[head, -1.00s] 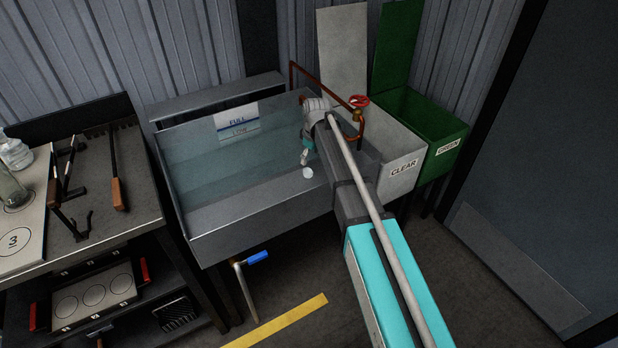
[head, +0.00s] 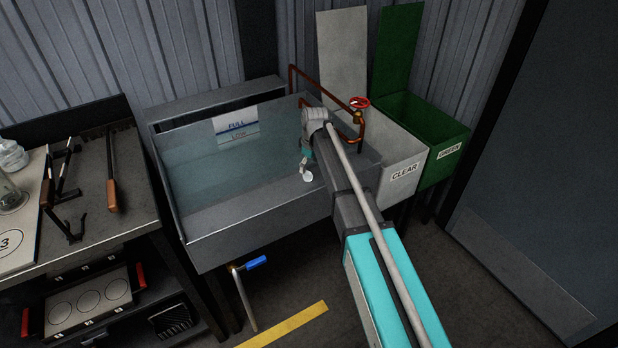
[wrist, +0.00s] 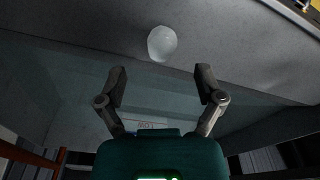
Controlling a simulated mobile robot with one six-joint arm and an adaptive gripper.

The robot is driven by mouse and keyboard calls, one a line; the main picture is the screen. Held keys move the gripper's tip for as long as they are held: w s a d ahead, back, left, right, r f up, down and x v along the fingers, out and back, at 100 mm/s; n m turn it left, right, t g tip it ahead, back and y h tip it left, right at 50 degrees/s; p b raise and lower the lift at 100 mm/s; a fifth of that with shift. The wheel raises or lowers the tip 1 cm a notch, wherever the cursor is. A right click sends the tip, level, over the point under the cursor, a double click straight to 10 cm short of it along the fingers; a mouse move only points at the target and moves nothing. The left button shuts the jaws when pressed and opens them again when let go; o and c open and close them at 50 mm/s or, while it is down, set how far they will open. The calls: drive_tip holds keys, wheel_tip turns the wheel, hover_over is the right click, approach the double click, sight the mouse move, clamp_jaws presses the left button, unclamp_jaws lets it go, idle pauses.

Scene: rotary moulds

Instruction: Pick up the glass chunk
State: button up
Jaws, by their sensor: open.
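The glass chunk (head: 307,177) is a small pale, cloudy lump on the grey front ledge of the water trough (head: 240,232). In the wrist view the chunk (wrist: 162,43) lies beyond my fingertips, roughly centred between them and apart from them. My gripper (wrist: 161,82) is open and empty, its two dark fingers spread. In the head view my gripper (head: 305,166) is just behind the chunk, at the inner edge of the ledge, partly hidden by my own arm.
The trough holds water, with a FULL/LOW label (head: 236,124) at its back. A copper pipe (head: 327,85) with a red valve rises at its right. A CLEAR bin (head: 400,160) and a green bin (head: 440,145) stand right. A tool bench (head: 135,205) is at left.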

sight(308, 172)
drive_tip(key=shift+w+a+f+b, duration=0.1)
drive_tip(key=shift+a+f+b, duration=0.05)
drive_tip(key=shift+f+b, duration=0.95)
drive_tip(key=shift+a+f+b, duration=0.1)
drive_tip(key=shift+f+b, duration=0.9)
drive_tip(key=shift+f, duration=0.2)
clamp_jaws()
